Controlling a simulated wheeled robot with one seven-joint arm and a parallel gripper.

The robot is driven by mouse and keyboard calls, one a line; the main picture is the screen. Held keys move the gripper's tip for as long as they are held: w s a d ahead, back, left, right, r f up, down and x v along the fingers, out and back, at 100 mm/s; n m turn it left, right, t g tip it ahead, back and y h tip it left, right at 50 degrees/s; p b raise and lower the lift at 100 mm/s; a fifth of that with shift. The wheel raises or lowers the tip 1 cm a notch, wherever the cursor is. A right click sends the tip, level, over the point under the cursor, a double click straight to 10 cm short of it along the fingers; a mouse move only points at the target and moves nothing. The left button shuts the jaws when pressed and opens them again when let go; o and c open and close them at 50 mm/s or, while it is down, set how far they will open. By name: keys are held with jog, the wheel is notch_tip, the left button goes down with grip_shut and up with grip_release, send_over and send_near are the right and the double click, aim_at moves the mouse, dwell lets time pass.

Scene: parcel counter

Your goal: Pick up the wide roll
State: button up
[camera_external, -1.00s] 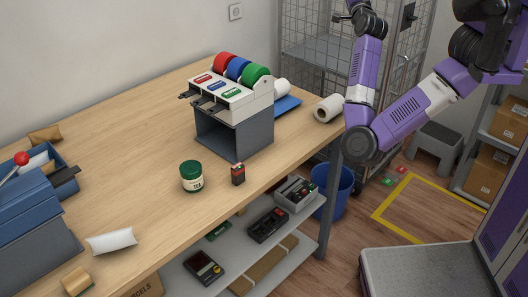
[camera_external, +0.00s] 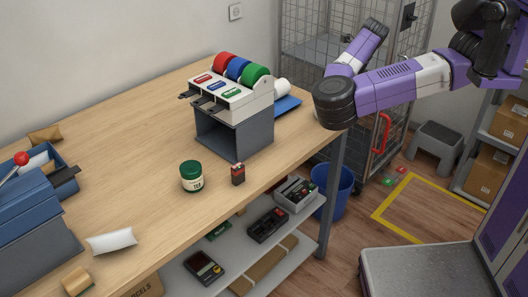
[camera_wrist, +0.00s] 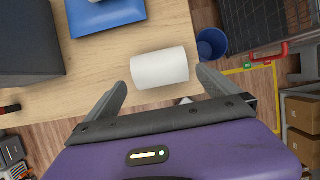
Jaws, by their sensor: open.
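The wide roll (camera_wrist: 160,68) is a plain white cylinder lying on its side on the wooden table, near the table's edge. In the wrist view my gripper (camera_wrist: 163,78) is open, with one finger toward each end of the roll. The roll shows just beyond and between the fingertips. I cannot tell the height left between them, and the gripper holds nothing. In the external view my arm covers nearly all of the roll, and the gripper cannot be made out there.
A grey dispenser stand (camera_external: 233,130) with coloured reels stands on the table (camera_external: 120,130). A blue bin (camera_external: 336,192) and a wire cage (camera_external: 318,45) stand beyond the table's edge.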

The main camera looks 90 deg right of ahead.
jog(key=shift+x, duration=3.9)
jog(key=c, duration=1.3)
jog(key=shift+r, duration=0.1)
jog(key=shift+c, duration=0.5)
